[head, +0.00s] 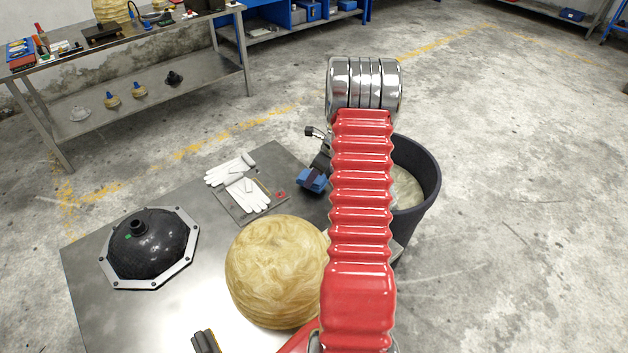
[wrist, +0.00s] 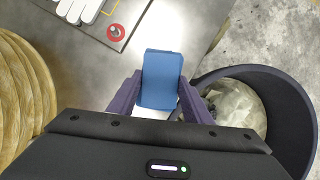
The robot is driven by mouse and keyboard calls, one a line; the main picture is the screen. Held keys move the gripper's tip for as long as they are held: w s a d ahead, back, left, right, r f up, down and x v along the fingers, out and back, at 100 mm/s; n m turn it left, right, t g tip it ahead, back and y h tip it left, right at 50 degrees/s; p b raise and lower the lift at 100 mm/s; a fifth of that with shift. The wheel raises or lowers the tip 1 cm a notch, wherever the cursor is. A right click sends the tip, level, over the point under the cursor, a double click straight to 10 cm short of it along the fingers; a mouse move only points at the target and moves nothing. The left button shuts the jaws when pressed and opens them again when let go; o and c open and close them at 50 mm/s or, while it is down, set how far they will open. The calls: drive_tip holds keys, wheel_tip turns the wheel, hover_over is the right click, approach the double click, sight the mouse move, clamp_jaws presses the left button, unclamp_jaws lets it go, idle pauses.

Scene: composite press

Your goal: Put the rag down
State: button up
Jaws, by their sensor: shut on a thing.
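The rag (wrist: 161,80) is a folded blue cloth. In the wrist view it sits between the two purple fingers of my gripper (wrist: 160,97), which is shut on it. In the head view the rag (head: 312,180) shows as a small blue block beside my gripper (head: 314,176), near the far right edge of the metal table (head: 190,310). From the wrist view the rag is over the bare metal near the table's edge. I cannot tell whether it touches the surface. My red arm hides part of the gripper in the head view.
A dark bin (head: 425,185) with pale stuff inside stands right of the table. A yellowish fibrous dome (head: 275,270), a black dome on an octagonal frame (head: 150,245) and a panel with white gloves (head: 245,195) and a red button (wrist: 115,31) are on the table.

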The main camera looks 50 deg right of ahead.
drive_tip(key=shift+f, duration=1.05)
drive_tip(key=o, duration=1.1)
drive_tip(key=shift+f, duration=0.1)
drive_tip(key=v, duration=1.2)
